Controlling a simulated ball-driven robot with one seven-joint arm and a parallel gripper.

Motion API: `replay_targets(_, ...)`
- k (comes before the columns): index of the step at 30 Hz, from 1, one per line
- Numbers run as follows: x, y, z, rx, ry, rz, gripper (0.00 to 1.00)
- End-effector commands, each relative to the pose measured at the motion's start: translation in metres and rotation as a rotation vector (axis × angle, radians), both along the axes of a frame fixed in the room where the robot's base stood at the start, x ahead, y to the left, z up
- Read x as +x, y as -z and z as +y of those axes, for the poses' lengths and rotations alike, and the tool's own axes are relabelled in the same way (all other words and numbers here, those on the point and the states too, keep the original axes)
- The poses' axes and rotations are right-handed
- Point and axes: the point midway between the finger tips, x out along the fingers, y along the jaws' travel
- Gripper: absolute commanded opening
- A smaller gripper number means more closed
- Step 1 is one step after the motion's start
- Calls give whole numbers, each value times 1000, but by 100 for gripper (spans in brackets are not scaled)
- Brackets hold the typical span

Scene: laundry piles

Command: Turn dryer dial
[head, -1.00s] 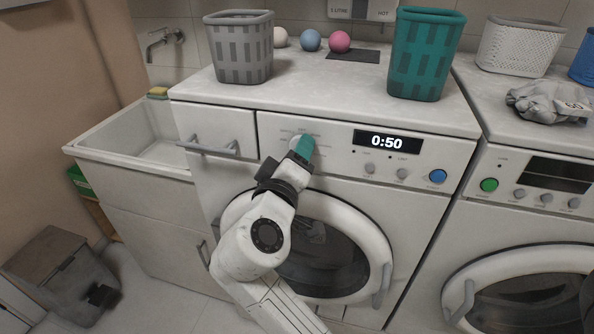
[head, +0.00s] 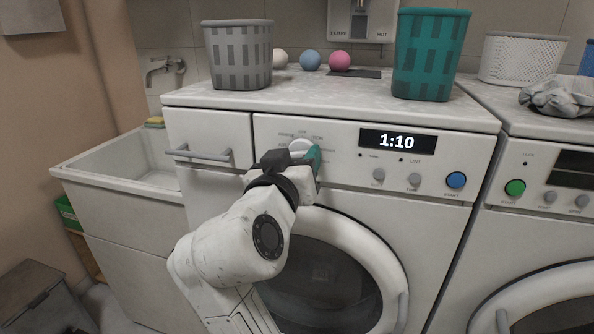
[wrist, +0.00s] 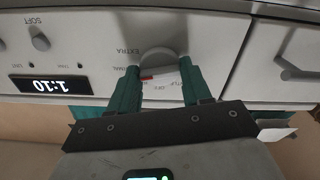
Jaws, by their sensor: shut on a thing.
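The dial (head: 301,146) is a round light knob on the front panel of the middle white machine (head: 225,185), left of its display (head: 397,142), which reads 1:10. The dial also shows in the wrist view (wrist: 157,56), with printed labels around it and a small red mark near it. My gripper (head: 311,157) is at the panel with its teal fingers on the dial. In the wrist view the two fingers of my gripper (wrist: 160,74) stand on either side of the dial, shut on it. My gripper partly hides the dial in the head view.
A grey basket (head: 239,52) and a teal basket (head: 430,50) stand on the machine top, with several coloured balls between. A drawer handle (head: 197,154) sticks out left of the dial. The round door (head: 395,270) is below. A second machine stands at right.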

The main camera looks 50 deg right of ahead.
Motion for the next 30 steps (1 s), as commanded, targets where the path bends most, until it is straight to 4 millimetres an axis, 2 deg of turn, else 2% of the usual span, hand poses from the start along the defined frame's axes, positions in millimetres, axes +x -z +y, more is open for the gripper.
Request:
replay_targets(19,0,2,0,22,1,-45,18)
replay_targets(20,0,2,0,21,1,-44,49)
replay_targets(27,0,1,0,20,1,-46,72)
replay_targets(30,0,1,0,19,0,-47,74)
